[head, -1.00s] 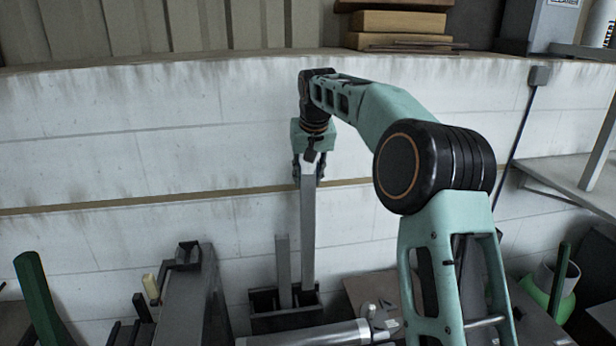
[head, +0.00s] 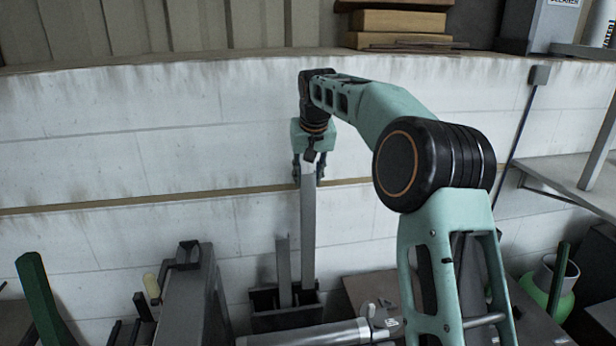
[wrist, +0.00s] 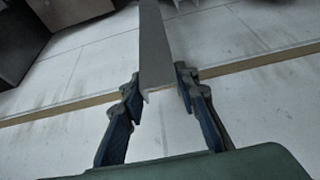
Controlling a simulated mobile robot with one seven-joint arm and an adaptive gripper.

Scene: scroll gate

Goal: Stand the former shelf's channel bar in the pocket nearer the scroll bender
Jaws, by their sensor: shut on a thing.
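My gripper (head: 309,178) is shut on the top end of a tall grey channel bar (head: 308,235). The bar hangs nearly upright, and its lower end reaches a black pocketed holder (head: 288,322). It is at the holder's right part; the front wall hides how deep it sits. In the wrist view the held bar (wrist: 153,45) runs away between both fingers (wrist: 158,92). I cannot tell for certain which machine is the scroll bender.
A grey machine with a black handle (head: 187,290) stands left of the holder. A metal cylinder (head: 310,336) lies in front. A green post (head: 42,295) stands far left, a green vessel (head: 548,287) at right. The pale wall (head: 130,170) behind is clear.

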